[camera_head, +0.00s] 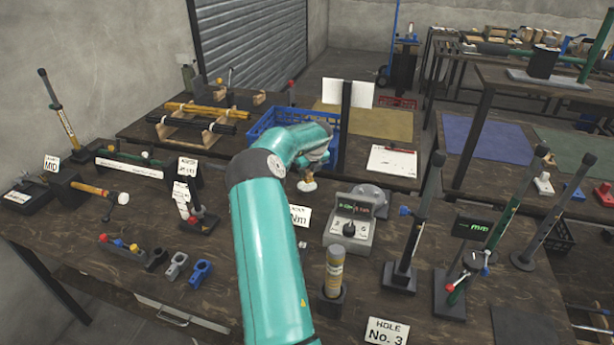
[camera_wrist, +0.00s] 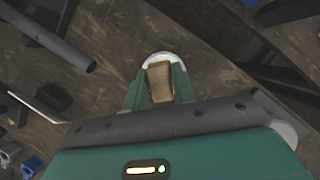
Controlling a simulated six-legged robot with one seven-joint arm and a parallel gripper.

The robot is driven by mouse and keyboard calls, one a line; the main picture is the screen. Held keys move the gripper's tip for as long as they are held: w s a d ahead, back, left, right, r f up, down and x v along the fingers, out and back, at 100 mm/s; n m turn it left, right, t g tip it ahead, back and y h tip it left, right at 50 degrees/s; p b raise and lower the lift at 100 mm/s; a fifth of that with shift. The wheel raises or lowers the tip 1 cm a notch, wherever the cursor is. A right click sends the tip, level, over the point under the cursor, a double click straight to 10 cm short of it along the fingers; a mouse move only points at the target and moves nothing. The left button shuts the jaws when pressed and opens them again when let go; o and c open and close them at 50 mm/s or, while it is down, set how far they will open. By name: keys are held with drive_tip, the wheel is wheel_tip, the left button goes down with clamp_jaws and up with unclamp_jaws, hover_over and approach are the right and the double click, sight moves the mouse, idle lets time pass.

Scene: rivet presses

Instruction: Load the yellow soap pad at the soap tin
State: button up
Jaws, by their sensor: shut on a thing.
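My gripper (camera_wrist: 158,85) is shut on a yellow-brown pad (camera_wrist: 159,80), which sits between the two green fingers in the wrist view. A round, pale, white-rimmed thing, probably the soap tin (camera_wrist: 163,56), shows just behind the pad, its far rim curving past the fingertips. In the head view the pad (camera_head: 308,177) shows small below my teal arm's end, directly over the pale round tin (camera_head: 307,186). I cannot tell whether the pad touches the tin. Most of the tin is hidden in the wrist view.
A blue crate (camera_head: 265,125) stands behind my gripper. Upright tools on black bases (camera_head: 405,270) stand further right.

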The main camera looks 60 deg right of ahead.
drive_tip(key=shift+r, duration=2.15)
